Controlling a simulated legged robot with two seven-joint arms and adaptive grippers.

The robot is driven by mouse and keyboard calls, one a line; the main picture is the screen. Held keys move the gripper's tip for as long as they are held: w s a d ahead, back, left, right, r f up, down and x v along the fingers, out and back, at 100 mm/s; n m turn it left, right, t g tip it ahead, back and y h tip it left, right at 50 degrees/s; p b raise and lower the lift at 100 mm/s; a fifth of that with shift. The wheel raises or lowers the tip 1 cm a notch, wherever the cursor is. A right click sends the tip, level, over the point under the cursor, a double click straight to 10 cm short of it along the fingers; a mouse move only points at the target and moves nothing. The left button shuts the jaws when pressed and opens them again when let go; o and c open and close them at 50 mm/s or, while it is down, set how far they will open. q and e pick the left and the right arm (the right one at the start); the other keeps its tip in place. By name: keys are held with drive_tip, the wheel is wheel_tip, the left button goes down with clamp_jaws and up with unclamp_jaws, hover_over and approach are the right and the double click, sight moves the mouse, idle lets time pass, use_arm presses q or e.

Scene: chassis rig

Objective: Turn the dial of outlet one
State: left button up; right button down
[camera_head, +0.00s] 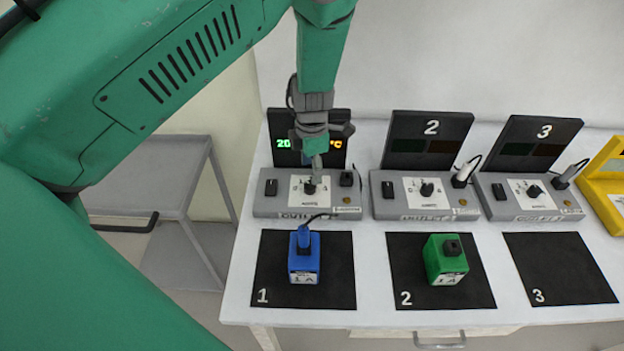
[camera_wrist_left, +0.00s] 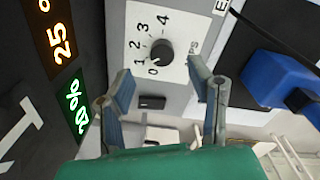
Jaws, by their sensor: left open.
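Outlet one (camera_head: 265,205) is a grey box at the left of the row, with a lit display behind it. Its small black dial (camera_head: 310,188) sits on a white plate, partly hidden by my gripper. In the left wrist view the dial (camera_wrist_left: 161,51) shows clearly, ringed by marks 0 to 4; I cannot read its setting surely. My left gripper (camera_head: 314,165) is over the dial. In the left wrist view its open fingers (camera_wrist_left: 160,80) are spread to either side of the dial's near side, with nothing between them. My right gripper is not in view.
A blue block (camera_head: 304,263) with a cable stands on mat 1, and a green block (camera_head: 445,260) on mat 2. Mat 3 (camera_head: 560,270) is empty. Outlets two (camera_head: 385,208) and three (camera_head: 497,208) stand to the right, near a yellow unit (camera_head: 605,180). A grey side table (camera_head: 160,165) is at left.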

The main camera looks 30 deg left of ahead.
use_arm(q)
drive_tip(key=r, duration=0.5)
drive_tip(key=shift+d+r, duration=0.25)
drive_tip(key=shift+r, duration=0.1)
drive_tip(key=shift+a, duration=0.1)
drive_tip(key=shift+s+f, duration=0.1)
